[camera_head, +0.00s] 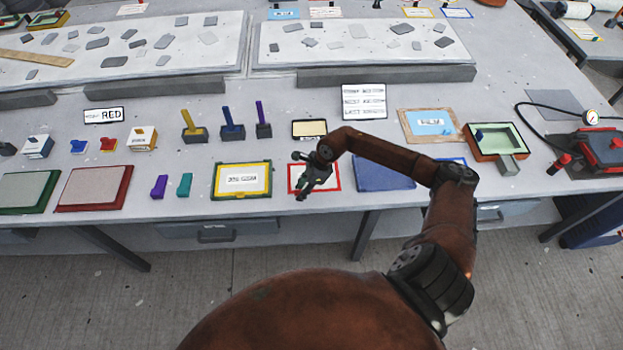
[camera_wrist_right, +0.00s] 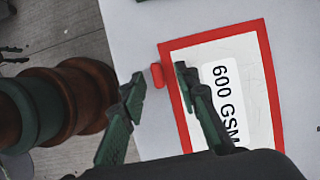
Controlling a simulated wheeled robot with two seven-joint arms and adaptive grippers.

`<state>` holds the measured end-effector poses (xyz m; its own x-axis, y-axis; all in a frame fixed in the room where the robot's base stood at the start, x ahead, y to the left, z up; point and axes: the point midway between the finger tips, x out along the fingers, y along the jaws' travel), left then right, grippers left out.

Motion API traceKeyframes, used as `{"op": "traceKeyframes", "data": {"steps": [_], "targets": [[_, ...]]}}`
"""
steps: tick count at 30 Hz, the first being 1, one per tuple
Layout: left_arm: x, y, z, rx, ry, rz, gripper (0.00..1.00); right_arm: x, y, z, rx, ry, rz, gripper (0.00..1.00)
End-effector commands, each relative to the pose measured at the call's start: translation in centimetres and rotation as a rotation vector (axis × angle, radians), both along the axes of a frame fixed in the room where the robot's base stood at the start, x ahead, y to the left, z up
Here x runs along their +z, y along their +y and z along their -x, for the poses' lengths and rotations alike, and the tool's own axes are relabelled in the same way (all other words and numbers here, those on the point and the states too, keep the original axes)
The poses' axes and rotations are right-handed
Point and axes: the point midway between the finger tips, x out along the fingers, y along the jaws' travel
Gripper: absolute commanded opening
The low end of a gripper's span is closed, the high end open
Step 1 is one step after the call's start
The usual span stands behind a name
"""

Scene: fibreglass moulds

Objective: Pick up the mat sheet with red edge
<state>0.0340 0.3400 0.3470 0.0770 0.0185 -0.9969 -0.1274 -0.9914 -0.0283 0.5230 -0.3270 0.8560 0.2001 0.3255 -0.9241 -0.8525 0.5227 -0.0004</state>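The mat sheet with red edge (camera_head: 334,185) lies flat at the front of the table, partly hidden under my right gripper (camera_head: 304,188). In the right wrist view the sheet (camera_wrist_right: 252,62) is white inside a red border, with a "600 GSM" label. A small red tab (camera_wrist_right: 157,75) sticks out from its edge. My right gripper (camera_wrist_right: 158,77) is open over that edge, and the tab appears between its two fingertips. I cannot tell how high the fingers are above the tab. My left gripper is not in view.
A yellow-edged sheet (camera_head: 257,179) lies left of the red-edged one, and a blue sheet (camera_head: 383,174) lies right of it. A small dark-framed tray (camera_head: 309,128) and a text card (camera_head: 364,101) are behind. The table's front edge is close.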

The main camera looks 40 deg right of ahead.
Motion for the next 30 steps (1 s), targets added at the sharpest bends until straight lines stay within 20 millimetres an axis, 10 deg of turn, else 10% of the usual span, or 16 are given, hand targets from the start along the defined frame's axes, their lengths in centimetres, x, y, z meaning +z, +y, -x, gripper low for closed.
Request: {"op": "traceKeyframes", "data": {"steps": [17, 30], "targets": [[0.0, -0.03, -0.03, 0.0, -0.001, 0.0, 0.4, 0.01, 0.0, 0.03, 0.0, 0.001, 0.0, 0.01], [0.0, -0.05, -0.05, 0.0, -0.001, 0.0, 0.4, 0.05, 0.0, 0.01, 0.0, -0.001, -0.001, 0.0]]}}
